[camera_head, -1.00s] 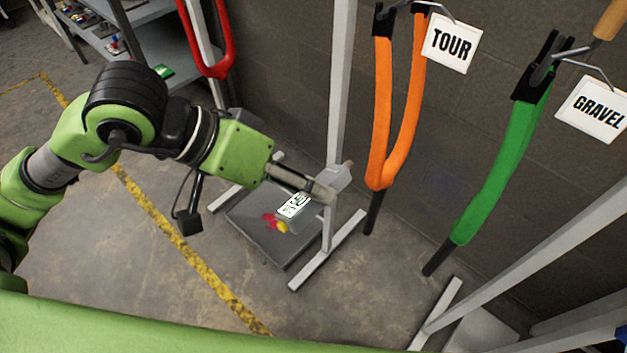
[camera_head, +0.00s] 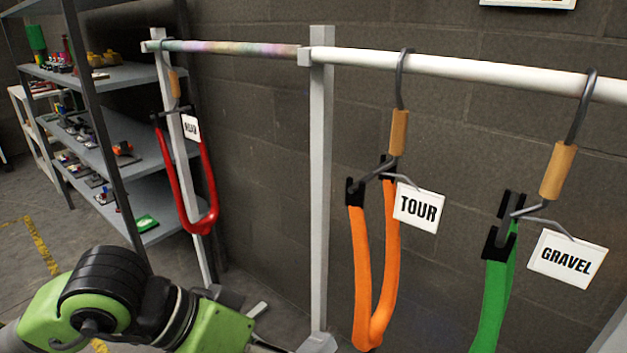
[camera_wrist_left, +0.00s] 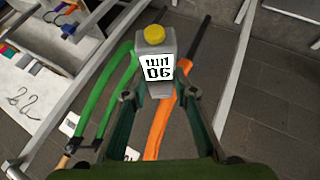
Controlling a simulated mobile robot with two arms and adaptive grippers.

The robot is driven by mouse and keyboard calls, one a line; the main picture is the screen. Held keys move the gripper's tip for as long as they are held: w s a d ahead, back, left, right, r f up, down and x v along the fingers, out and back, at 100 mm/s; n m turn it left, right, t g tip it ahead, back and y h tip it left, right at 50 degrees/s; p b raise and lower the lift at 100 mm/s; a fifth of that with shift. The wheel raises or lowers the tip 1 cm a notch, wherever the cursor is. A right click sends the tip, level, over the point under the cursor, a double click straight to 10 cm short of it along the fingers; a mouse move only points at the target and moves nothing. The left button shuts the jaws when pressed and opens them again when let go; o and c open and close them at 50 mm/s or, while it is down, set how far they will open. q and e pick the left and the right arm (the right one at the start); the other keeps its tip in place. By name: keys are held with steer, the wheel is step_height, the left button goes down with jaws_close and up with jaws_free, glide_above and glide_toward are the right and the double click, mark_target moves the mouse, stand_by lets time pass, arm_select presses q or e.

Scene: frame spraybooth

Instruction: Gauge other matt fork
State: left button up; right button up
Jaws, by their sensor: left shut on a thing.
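My left gripper (camera_wrist_left: 160,95) is shut on a grey handheld gauge (camera_wrist_left: 167,45) with a yellow button and a white display that seems to read "UM 06". In the head view only my left arm shows at the bottom left; its fingertips are out of view. A red fork (camera_head: 203,185) hangs at the left, its small tag (camera_head: 191,127) unreadable. An orange fork (camera_head: 362,285) hangs by a TOUR tag (camera_head: 418,208). A green fork (camera_head: 494,305) hangs by a GRAVEL tag (camera_head: 566,260). In the wrist view the orange fork (camera_wrist_left: 156,135) and green fork (camera_wrist_left: 97,100) lie behind the gauge.
The forks hang from hooks on a white rail (camera_head: 450,66) held by a grey post (camera_head: 320,190) before a block wall. Metal shelves (camera_head: 115,130) with small items stand at the left. A white sheet (camera_wrist_left: 35,75) with markings shows in the wrist view.

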arm_select(q)
step_height(320, 180, up, 5)
steer(key=p, duration=0.4)
steer(key=shift+p, duration=0.35)
steer(key=shift+w+a+r, duration=0.1)
steer(key=shift+w+a, duration=0.1)
steer(key=w+a+r+n+t+y+p, duration=0.1)
steer(key=w+a+r+n+t+y, duration=0.25)
steer(key=w+a+n, duration=0.35)
steer(key=w+a+r+n+t+y, duration=0.3)
steer(key=w+a+r+n+y, duration=0.15)
steer(key=w+a+n, duration=0.25)
steer(key=s+d+r+n+g, duration=0.2)
steer(key=s+n, duration=0.4)
steer(key=n, duration=0.5)
steer(key=s+d+r+n+g, duration=0.2)
steer(key=s+n, duration=0.4)
steer(key=n, duration=0.5)
steer(key=s+d+r+n+g+y, duration=0.1)
steer(key=s+d+r+n+g, duration=0.1)
steer(key=s+n, duration=0.4)
steer(key=shift+d+r+n+g, duration=0.25)
steer(key=shift+r+n+g, duration=0.65)
steer(key=shift+n, duration=2)
